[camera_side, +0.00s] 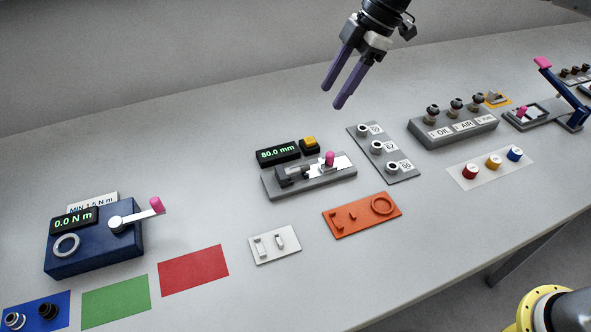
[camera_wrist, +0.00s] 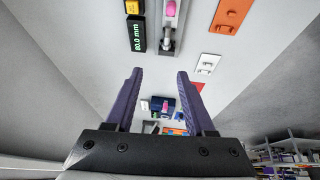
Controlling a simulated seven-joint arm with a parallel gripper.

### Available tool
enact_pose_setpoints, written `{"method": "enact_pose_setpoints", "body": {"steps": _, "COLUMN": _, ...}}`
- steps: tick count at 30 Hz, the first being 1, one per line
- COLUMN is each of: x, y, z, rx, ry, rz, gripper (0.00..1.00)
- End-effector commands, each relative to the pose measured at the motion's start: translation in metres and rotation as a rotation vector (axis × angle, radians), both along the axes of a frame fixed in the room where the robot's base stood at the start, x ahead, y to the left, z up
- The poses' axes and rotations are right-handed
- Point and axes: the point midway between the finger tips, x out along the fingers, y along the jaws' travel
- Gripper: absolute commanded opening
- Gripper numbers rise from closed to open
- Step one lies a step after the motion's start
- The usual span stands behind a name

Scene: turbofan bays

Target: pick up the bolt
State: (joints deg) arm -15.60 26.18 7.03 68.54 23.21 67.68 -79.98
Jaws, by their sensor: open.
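My gripper (camera_side: 333,96) is open and empty, high above the bench at the upper middle of the side view. Its two purple fingers also show apart in the wrist view (camera_wrist: 160,73). No bolt is clear enough to name with certainty. A small grey cylindrical part (camera_side: 298,171) lies on the grey measuring fixture (camera_side: 325,184), below and left of my gripper in the side view. It may be the bolt or part of the fixture. In the wrist view a silvery part (camera_wrist: 167,40) shows on that fixture, beyond the fingertips.
An 80.0 mm display (camera_side: 278,154) stands behind the fixture. An orange tray (camera_side: 350,222), a white plate (camera_side: 263,258) and a grey socket plate (camera_side: 365,150) lie around it. A blue torque box (camera_side: 95,245) is left; an OIL/AIR block (camera_side: 455,133) is right.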

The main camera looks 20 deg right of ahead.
Motion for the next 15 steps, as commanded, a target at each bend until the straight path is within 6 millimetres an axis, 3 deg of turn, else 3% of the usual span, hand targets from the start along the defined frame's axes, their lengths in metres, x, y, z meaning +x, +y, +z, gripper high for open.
{"method": "enact_pose_setpoints", "body": {"steps": 1, "x": 0.003, "y": 0.008, "z": -0.017, "rx": -0.006, "ry": 0.026, "rz": 0.011, "gripper": 0.54}}
{"method": "enact_pose_setpoints", "body": {"steps": 4, "x": 0.002, "y": 0.016, "z": -0.042, "rx": -0.019, "ry": 0.066, "rz": 0.025, "gripper": 0.54}}
{"method": "enact_pose_setpoints", "body": {"steps": 15, "x": -0.002, "y": 0.04, "z": -0.096, "rx": -0.026, "ry": 0.091, "rz": 0.037, "gripper": 0.54}}
